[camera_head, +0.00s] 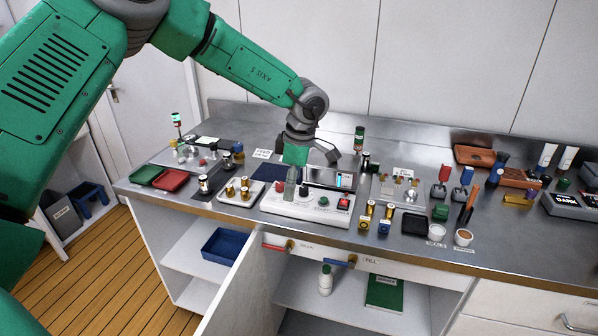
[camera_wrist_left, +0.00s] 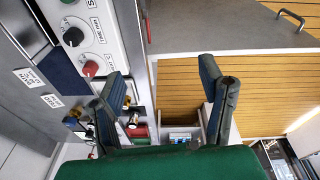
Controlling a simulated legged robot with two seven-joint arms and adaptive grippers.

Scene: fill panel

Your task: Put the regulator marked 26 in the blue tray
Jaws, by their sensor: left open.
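Several brass regulators stand on the bench: a pair on the small white tray (camera_head: 241,193) left of the control panel, and two gold ones (camera_head: 369,211) with blue-marked bases right of it. I cannot read a 26 on any of them. A blue tray (camera_head: 221,246) lies on the open shelf under the bench at the left. My left gripper (camera_head: 310,167) is open and empty above the control panel (camera_head: 308,205). In the wrist view its fingers (camera_wrist_left: 165,100) are spread wide, with brass parts seen beyond the left finger. My right gripper is out of view.
Green (camera_head: 146,175) and red (camera_head: 170,181) trays lie at the bench's left end. A black tray (camera_head: 414,224) sits near the front edge at the right. A white cabinet door (camera_head: 237,290) stands open below. Tools and small jars crowd the right side.

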